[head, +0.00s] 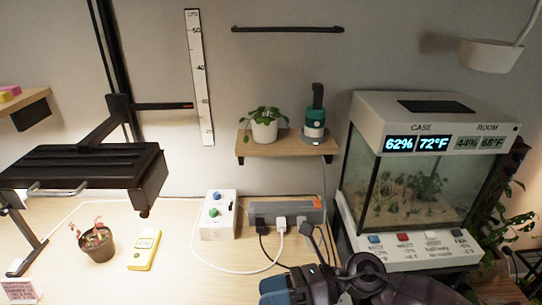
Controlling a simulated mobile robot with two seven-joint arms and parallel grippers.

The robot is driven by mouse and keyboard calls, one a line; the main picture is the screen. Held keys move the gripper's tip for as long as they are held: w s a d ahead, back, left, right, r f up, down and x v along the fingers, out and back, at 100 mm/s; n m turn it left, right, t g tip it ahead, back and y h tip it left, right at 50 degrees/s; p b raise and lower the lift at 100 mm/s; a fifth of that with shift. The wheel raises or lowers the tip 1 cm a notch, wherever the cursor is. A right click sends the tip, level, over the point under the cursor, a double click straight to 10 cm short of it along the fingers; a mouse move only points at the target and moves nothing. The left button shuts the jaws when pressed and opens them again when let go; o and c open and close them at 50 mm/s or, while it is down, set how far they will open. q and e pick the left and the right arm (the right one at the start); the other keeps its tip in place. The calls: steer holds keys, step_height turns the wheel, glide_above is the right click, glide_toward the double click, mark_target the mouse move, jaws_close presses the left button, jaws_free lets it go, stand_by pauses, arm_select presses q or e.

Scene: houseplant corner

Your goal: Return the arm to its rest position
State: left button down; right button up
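Part of my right arm (368,272) shows at the bottom edge, right of centre, as dark rounded links. Its leftmost end, with a blue-grey part and a dark part side by side, seems to be my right gripper (300,287). It is cut off by the frame edge, so I cannot tell whether it is open or shut. No held object is visible there. It appears in front of the desk's near area, below the power strip (286,212). My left arm and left gripper are not in view.
A glass terrarium case (420,180) stands at right. The desk holds a control box (217,214), yellow meter (144,250) and small potted plant (96,243) under a black lamp (80,166). Cables run near my arm. A wall shelf (288,147) holds a plant and a teal-black device.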

steer(key=w+d+f+m+t+h, duration=0.25)
steer(key=d+m+t, duration=0.35)
steer(key=m+t, duration=0.65)
steer(key=w+d+f+m+t+h, duration=0.25)
steer(key=d+m+t, duration=0.45)
steer(key=m, duration=1)
steer(key=s+d+f+m+g+h, duration=0.3)
steer(key=s+d+f+m+h, duration=0.2)
steer(key=f+m, duration=0.4)
steer(key=s+d+f+m+g+h, duration=0.3)
steer(key=s+d+f+m+h, duration=0.3)
steer(key=s+d+f+m, duration=0.2)
steer(key=shift+s+d+f+m+h, duration=0.15)
steer(key=shift+d+f+m+h, duration=0.2)
steer(key=shift+d+f, duration=0.3)
steer(key=shift+d+r, duration=0.1)
steer(key=shift+r, duration=0.05)
